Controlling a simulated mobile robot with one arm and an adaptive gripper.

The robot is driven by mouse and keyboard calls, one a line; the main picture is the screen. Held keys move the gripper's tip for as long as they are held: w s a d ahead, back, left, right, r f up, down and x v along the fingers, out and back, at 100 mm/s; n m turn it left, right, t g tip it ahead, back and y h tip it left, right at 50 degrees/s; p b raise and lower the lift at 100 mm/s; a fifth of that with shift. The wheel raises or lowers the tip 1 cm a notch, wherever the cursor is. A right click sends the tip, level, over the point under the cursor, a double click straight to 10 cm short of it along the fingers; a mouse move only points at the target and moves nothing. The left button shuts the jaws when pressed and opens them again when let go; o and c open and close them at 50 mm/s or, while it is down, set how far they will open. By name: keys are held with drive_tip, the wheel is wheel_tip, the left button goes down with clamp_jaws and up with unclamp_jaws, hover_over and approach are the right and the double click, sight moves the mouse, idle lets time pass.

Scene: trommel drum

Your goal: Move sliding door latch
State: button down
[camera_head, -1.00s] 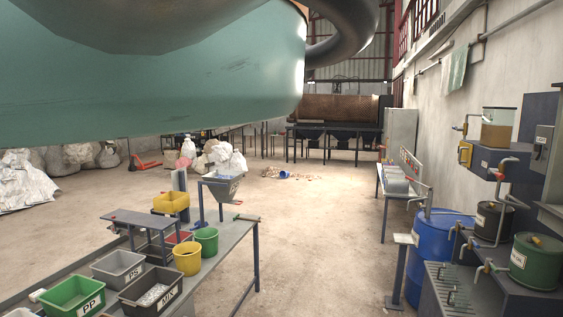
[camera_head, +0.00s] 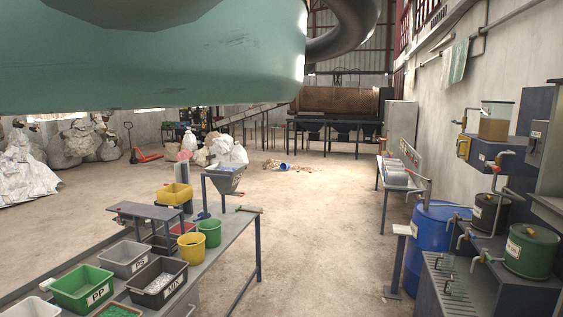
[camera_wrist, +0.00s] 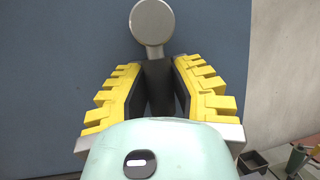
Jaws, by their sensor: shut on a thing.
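In the wrist view, my gripper (camera_wrist: 158,68) has its two yellow-padded fingers closed in on a dark stem (camera_wrist: 158,85). A round grey knob (camera_wrist: 152,22) tops this stem, just beyond the fingertips; I take it to be the latch handle. Behind it is a flat dark blue panel (camera_wrist: 60,60), likely the sliding door. How the latch joins the panel is hidden by the fingers and my gripper's body. In the head view neither the latch nor the gripper can be seen; my own teal arm covers the upper left.
In the wrist view, a pale wall (camera_wrist: 290,75) and a dark bin (camera_wrist: 255,160) are at right. In the head view, a sorting bench (camera_head: 215,247) with several bins is at lower left, and a blue barrel (camera_head: 430,240) stands at right.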

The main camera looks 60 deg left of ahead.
idle(0.3)
drive_tip(key=c, duration=0.8)
unclamp_jaws()
drive_tip(key=shift+v, duration=6.1)
